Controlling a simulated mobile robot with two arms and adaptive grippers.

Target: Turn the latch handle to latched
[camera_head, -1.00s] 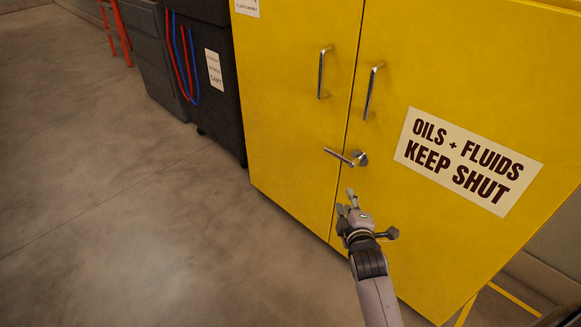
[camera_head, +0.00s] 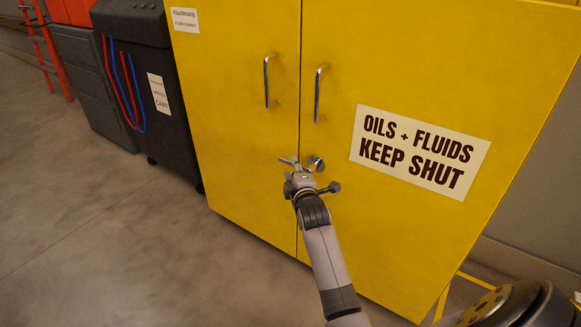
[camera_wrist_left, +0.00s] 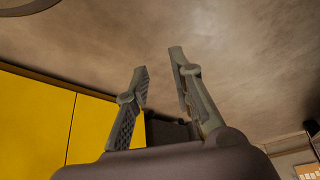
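The yellow cabinet (camera_head: 238,120) has two closed doors, and the latch's round metal base (camera_head: 316,163) sits on the right door near the seam. Its latch handle (camera_head: 285,160) reaches left across the seam, roughly level, and is partly hidden by my right gripper. My right gripper (camera_head: 298,169) is at the handle, overlapping it in the head view; I cannot tell if it touches it or how far its fingers are apart. My left gripper (camera_wrist_left: 157,60) is open and empty in the left wrist view, away from the latch.
Two upright door pulls (camera_head: 267,82) (camera_head: 318,94) sit above the latch. A sign (camera_head: 420,150) reading "OILS + FLUIDS KEEP SHUT" is on the right door. A dark cart (camera_head: 148,85) with red and blue hoses stands left of the cabinet. The floor (camera_head: 110,240) in front is clear.

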